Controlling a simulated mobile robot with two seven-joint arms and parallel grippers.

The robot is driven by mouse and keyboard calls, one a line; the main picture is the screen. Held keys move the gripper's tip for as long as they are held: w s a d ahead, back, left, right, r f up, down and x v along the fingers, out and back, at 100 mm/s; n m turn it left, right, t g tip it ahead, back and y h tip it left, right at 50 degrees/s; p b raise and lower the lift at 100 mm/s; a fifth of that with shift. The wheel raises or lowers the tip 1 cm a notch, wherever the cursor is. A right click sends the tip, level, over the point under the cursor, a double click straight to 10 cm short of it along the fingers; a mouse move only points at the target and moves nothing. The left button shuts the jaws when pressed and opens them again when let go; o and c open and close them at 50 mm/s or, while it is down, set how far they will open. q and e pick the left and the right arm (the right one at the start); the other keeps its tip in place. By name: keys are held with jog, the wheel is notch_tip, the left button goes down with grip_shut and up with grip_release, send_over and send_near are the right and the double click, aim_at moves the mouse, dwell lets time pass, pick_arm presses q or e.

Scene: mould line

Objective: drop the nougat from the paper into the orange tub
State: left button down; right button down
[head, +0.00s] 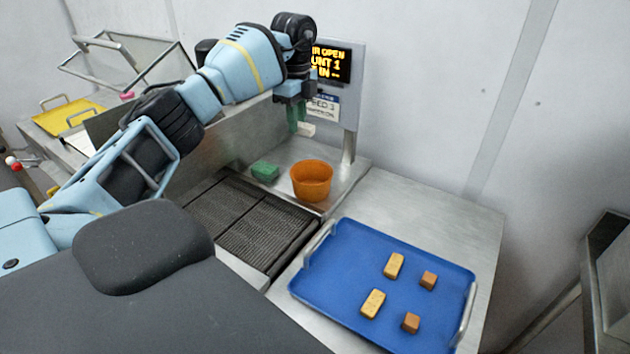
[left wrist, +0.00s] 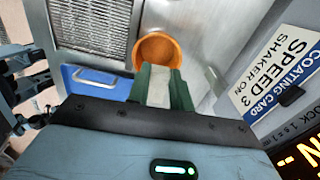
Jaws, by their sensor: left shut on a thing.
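My left gripper (head: 298,125), with green fingers, is shut on a whitish block, the nougat (head: 307,129). The nougat also shows between the fingers in the left wrist view (left wrist: 161,86). The orange tub (head: 312,182) stands upright on the metal surface, below the gripper in the head view. In the left wrist view the tub (left wrist: 157,48) shows just beyond the fingertips, which partly cover it. The gripper is raised clear of the tub. I cannot make out the paper for certain. My right gripper is not in view.
A green block (head: 265,172) sits left of the tub, beside a dark mesh belt (head: 245,217). A blue tray (head: 345,250) holds several tan and brown pieces. A display post (head: 349,140) stands close behind the gripper. A yellow tray (head: 68,115) lies far left.

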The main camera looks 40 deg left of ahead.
pick_arm(q)
jog(key=shift+f, duration=0.5)
jog(key=shift+f+b, duration=0.8)
jog(key=shift+f, duration=1.65)
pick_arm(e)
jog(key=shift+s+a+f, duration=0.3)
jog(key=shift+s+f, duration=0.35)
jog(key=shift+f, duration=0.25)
pick_arm(q)
jog(key=c, duration=1.2)
grip_release()
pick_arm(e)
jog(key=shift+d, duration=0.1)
pick_arm(q)
jog(key=shift+o, duration=0.2)
notch_tip(320, 180, up, 7)
jog(key=shift+r, duration=0.45)
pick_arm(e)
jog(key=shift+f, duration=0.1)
